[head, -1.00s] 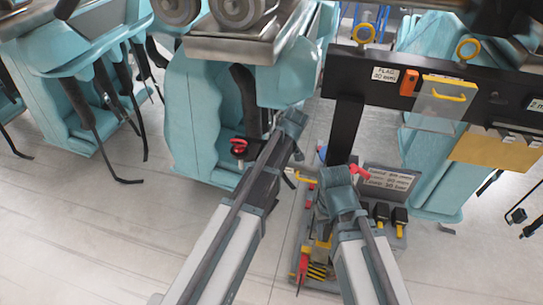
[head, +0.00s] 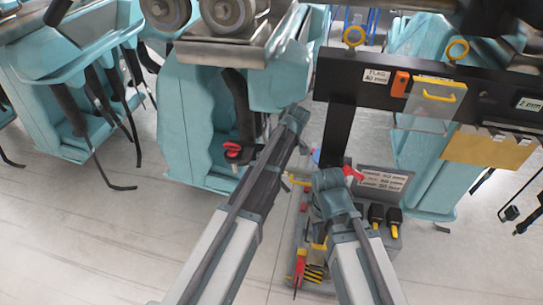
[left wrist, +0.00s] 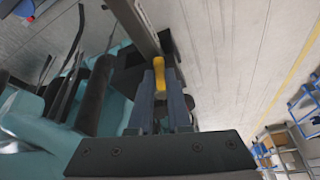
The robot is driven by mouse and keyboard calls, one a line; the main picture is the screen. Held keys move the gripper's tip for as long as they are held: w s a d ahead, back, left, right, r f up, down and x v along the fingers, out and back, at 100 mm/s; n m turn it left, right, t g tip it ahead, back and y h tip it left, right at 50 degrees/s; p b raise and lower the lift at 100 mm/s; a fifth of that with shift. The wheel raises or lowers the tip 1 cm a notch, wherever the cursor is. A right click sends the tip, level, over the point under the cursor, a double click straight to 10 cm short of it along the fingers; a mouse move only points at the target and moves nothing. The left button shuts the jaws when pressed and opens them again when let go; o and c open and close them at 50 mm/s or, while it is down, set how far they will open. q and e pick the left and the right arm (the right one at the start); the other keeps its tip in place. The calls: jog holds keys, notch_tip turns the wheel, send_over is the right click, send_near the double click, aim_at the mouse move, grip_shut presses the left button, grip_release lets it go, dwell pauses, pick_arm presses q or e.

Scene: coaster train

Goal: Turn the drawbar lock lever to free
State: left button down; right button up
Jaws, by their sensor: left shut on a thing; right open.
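My left gripper (left wrist: 160,78) is shut on a yellow handle (left wrist: 158,88), which stands between its two fingers in the left wrist view. In the head view my left wrist (head: 296,118) is in front of the middle teal stand, and its fingertips are hidden. A red lever or knob (head: 233,151) sits low on that stand, left of my left arm and apart from it. I cannot tell which part is the drawbar lock lever. My right gripper (head: 328,182) is open over the tool cart, and its fingertips are mostly hidden. A red part (head: 353,173) shows just right of it.
The cart (head: 318,272) carries yellow and black fittings and a label plate (head: 384,180). A black rail (head: 440,82) with a hanging clear plate (head: 430,105) crosses the right. Steel wheels (head: 228,14) rest on the track above. Open floor (head: 80,240) lies at lower left.

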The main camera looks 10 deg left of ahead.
pick_arm(q)
jog(key=c, duration=0.9)
grip_release()
jog(key=shift+o, duration=0.2)
jog(key=p+v, duration=1.2)
jog(key=v, duration=0.1)
jog(key=shift+d+r+p, duration=0.2)
jog(key=shift+r+p, duration=0.15)
jog(key=shift+p, duration=0.05)
